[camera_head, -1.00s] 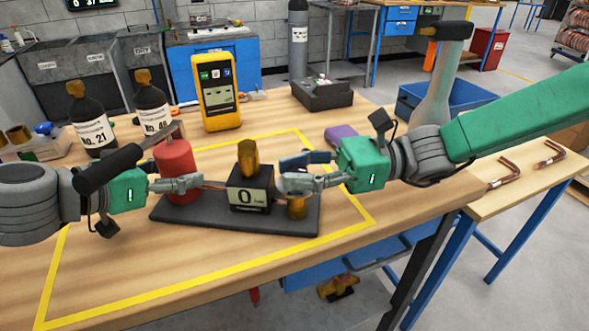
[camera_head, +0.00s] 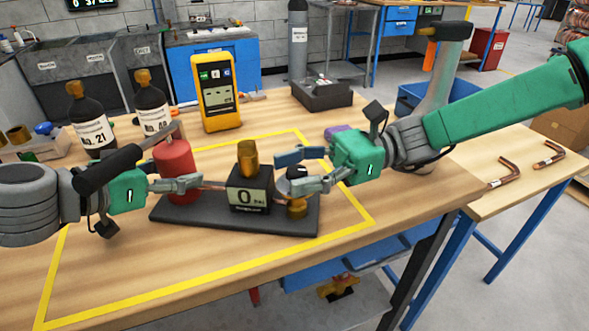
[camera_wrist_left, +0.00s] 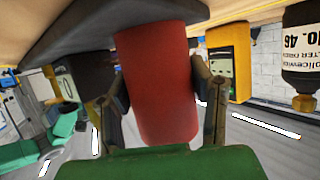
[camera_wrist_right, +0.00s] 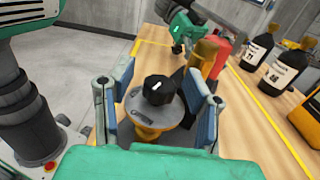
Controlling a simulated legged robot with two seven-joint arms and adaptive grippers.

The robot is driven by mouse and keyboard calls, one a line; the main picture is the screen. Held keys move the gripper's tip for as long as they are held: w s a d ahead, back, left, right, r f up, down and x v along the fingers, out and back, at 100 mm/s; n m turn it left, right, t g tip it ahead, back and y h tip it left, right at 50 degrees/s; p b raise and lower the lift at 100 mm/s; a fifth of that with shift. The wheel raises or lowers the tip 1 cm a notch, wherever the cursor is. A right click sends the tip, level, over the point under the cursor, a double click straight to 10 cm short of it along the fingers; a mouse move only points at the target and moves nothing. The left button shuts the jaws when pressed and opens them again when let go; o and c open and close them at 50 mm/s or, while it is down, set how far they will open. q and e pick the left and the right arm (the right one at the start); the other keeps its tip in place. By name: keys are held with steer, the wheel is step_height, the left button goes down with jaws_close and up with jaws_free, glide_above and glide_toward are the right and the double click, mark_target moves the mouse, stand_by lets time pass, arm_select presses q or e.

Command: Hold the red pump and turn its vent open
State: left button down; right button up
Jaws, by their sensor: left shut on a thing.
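The red pump (camera_head: 176,168) stands upright at the left end of a dark base plate (camera_head: 222,219). My left gripper (camera_head: 180,186) is shut on its sides; in the left wrist view both fingers flank the red body (camera_wrist_left: 152,85). At the plate's right end is a brass fitting (camera_head: 297,209) with a grey disc and a black knob (camera_wrist_right: 159,90) bearing a white mark, apparently the vent. My right gripper (camera_wrist_right: 160,79) is open, its blue-padded fingers on either side of the knob with visible gaps.
A black gauge block (camera_head: 248,196) reading 0, with a brass top, stands mid-plate. A yellow meter (camera_head: 217,95) and dark bottles (camera_head: 91,122) stand behind. A purple item (camera_head: 337,131) lies behind my right gripper. The table front inside the yellow outline is clear.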

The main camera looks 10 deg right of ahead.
mark_target(295, 170)
steer(key=shift+r, duration=0.1)
step_height(295, 170, up, 10)
steer(key=shift+f, duration=0.15)
stand_by(0.5)
arm_select(q)
steer(key=c, duration=0.6)
jaws_free()
steer(key=shift+c, duration=0.2)
steer(key=shift+s+a, duration=0.1)
